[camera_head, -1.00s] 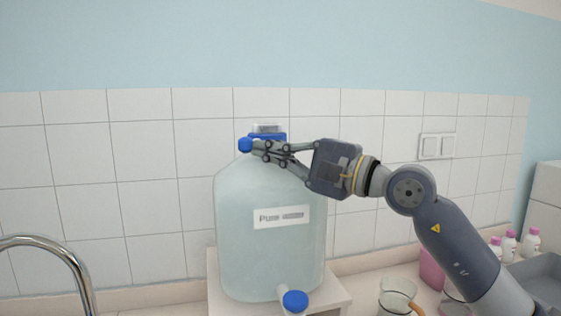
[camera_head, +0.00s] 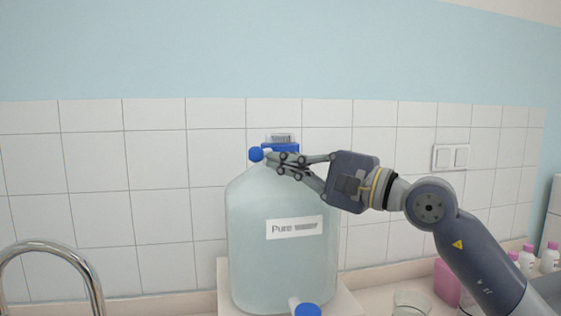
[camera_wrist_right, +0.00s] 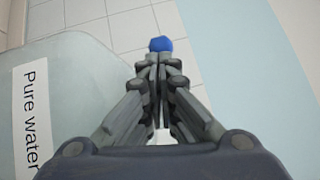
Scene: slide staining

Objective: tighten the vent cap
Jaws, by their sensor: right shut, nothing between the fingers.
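The small blue vent cap (camera_head: 256,154) sits on the left shoulder of the large clear water carboy (camera_head: 262,262), near its neck. In the right wrist view the blue cap (camera_wrist_right: 161,44) shows just beyond my fingertips. My right gripper (camera_head: 272,160) reaches in from the right in front of the carboy's top, with its fingers together and its tips beside the cap. The fingers are shut with nothing between them; whether the tips touch the cap I cannot tell. A larger blue collar (camera_head: 281,147) is around the neck, partly behind the fingers. My left gripper is not in view.
The carboy stands on a pale stand (camera_head: 349,300), with a blue-capped spigot (camera_head: 307,310) at its lower front. A curved metal faucet (camera_head: 50,247) is at left. A beaker (camera_head: 411,303), a pink container (camera_head: 446,282) and white bottles (camera_head: 549,258) are at right.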

